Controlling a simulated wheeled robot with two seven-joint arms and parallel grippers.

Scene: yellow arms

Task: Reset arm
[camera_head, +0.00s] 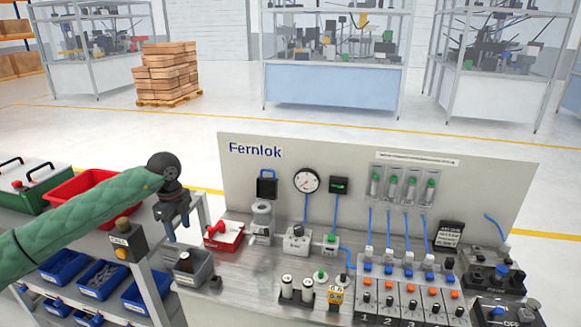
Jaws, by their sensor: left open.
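My left arm (85,215), in a green padded sleeve, comes in from the left edge. My left gripper (178,230) hangs from its dark wrist, with the fingers pointing down. It is open, and nothing shows between the fingers. In the picture it is just above a small grey bin (205,272) at the left end of the workbench; I cannot tell the height between them. My right gripper is not in view.
The Fernlok panel (340,155) stands behind the bench's gauge (306,180), valves and switches (410,300). A red box (224,236) sits right of my gripper. Blue bins (100,277) fill the shelf at left. A button box (128,242) stands nearby.

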